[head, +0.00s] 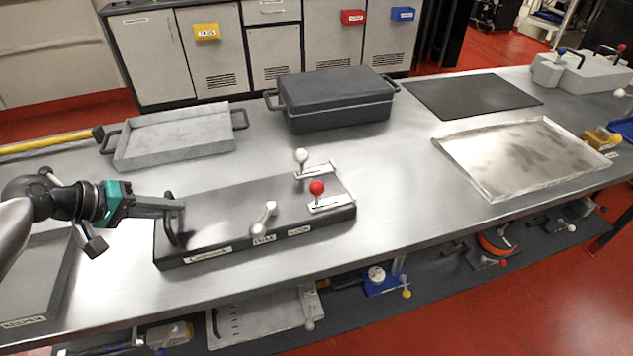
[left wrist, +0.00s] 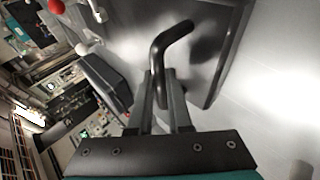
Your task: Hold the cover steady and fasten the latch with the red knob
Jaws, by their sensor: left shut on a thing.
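The cover (head: 220,215) is a dark, flat, labelled panel lying on the metal bench. My left gripper (head: 178,204) is shut on the black handle (head: 169,228) at its left end. In the left wrist view the fingers (left wrist: 160,85) close around the bent black handle (left wrist: 172,40). The red knob (head: 316,187) stands on a silver latch plate (head: 332,203) at the cover's right end; it also shows in the left wrist view (left wrist: 56,6). Whether that latch is engaged I cannot tell. A white knob (head: 301,156) stands on a second latch behind it. My right gripper is out of view.
A silver lever (head: 264,220) sits at the cover's front edge. A grey tray (head: 175,138) and a dark lidded case (head: 335,100) stand behind. A black mat (head: 470,96) and a metal tray (head: 470,165) lie to the right. The bench between cover and metal tray is clear.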

